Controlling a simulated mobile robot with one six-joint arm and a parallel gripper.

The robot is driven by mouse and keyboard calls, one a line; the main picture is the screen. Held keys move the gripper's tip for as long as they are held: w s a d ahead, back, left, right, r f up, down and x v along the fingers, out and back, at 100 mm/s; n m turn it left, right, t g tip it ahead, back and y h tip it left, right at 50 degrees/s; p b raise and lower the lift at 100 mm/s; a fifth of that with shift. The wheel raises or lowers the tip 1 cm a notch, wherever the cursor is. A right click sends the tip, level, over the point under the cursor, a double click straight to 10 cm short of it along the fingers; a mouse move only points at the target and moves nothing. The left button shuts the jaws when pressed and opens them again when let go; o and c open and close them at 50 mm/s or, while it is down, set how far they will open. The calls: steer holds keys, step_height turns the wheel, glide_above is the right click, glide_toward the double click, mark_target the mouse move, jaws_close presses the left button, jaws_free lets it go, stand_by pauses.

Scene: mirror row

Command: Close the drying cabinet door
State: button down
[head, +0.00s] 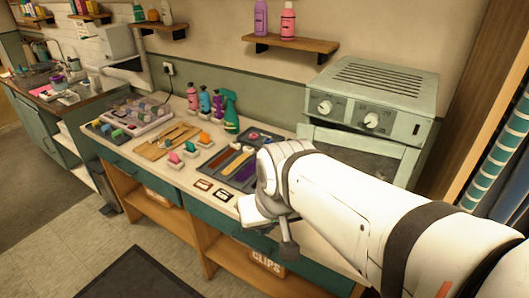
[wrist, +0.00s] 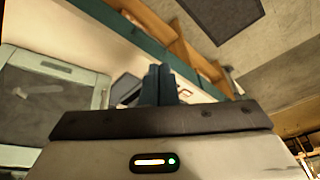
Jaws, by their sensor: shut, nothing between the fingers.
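The drying cabinet (head: 378,92) is a pale green metal box with a vented top and two white knobs, at the right end of the counter. Its door (head: 338,136), with a dark window, is below the knobs. My arm hides its lower part, and I cannot tell how far it stands open. A pale framed panel with a grey window shows at the left of the wrist view (wrist: 103,98); it looks like this door. My gripper (head: 289,250) is shut and empty, low in front of the counter edge, apart from the door. Its fingers show in the wrist view (wrist: 159,84).
The counter (head: 180,190) holds combs, brushes, small clips and trays left of the cabinet. Several bottles (head: 205,101) stand at the back. A wall shelf (head: 291,43) holds two bottles. Striped towels (head: 497,155) are at the far right.

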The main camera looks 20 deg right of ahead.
steer(key=w+a+r+m+t+y+b, duration=0.25)
steer(key=w+m+t, duration=0.45)
steer(key=w+m, duration=0.9)
steer(key=w+d+f+m+h+b, duration=0.1)
steer(key=w+d+m+h, duration=0.15)
steer(key=m, duration=0.55)
steer(key=w+d+f+m+h, duration=0.1)
steer(key=d+m+h, duration=0.25)
steer(key=m, duration=0.45)
steer(key=s+d+f+m+g+h+b, duration=0.1)
steer(key=s+d+f+m+g+h, duration=0.25)
steer(key=d+f+m, duration=0.6)
steer(key=w+d+f+m+b, duration=0.1)
steer(key=w+d, duration=0.3)
steer(key=w, duration=0.5)
steer(key=shift+d+f+m, duration=0.35)
steer(key=shift+f+m, duration=0.2)
steer(key=shift+f, duration=0.2)
